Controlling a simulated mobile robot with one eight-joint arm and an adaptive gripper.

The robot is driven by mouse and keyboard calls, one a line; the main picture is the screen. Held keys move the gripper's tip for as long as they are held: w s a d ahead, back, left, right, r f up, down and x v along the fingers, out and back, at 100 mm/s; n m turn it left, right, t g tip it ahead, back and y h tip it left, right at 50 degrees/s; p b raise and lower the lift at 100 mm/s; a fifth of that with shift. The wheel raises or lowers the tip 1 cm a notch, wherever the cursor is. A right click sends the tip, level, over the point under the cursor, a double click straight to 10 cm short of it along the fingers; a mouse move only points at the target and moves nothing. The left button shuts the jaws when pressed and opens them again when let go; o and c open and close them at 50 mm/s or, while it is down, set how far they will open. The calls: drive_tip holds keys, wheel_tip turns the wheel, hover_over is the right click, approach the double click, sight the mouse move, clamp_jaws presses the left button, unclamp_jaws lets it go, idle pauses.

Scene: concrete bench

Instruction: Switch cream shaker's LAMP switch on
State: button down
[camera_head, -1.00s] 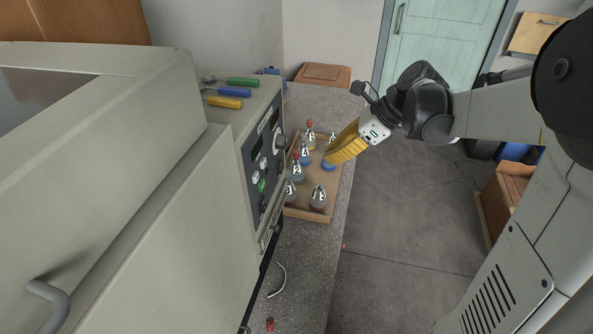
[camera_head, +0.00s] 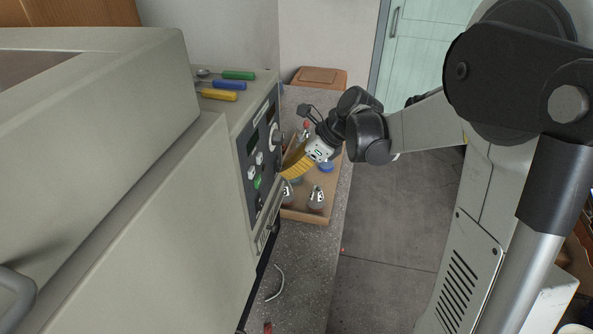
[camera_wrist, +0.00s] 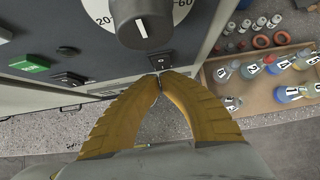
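The cream shaker (camera_head: 150,200) fills the left of the head view, its dark control panel (camera_head: 258,150) facing right. In the wrist view the panel (camera_wrist: 190,45) shows a large round dial (camera_wrist: 142,22), a green switch (camera_wrist: 30,64), a black rocker switch (camera_wrist: 68,79), and another small black switch (camera_wrist: 160,59) just beyond my fingertips. The labels are too small to read, so I cannot tell which is LAMP. My gripper (camera_head: 284,172) has yellow fingers, close in front of the panel. In the wrist view its fingertips (camera_wrist: 161,76) meet with nothing held; contact with the panel is unclear.
A wooden tray (camera_head: 308,217) with several labelled flasks stands on the speckled bench (camera_head: 300,262) beside the shaker, under my gripper. Screwdrivers with green, blue and yellow handles (camera_head: 230,85) lie on the shaker's top. A curved white handle or cable (camera_head: 275,285) lies on the bench.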

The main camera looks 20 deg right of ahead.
drive_tip(key=shift+w+a+f, duration=0.3)
drive_tip(key=shift+a, duration=0.1)
drive_tip(key=shift+r, duration=0.1)
drive_tip(key=shift+r+p, duration=0.45)
drive_tip(key=shift+r, duration=0.3)
drive_tip(key=shift+d, duration=0.1)
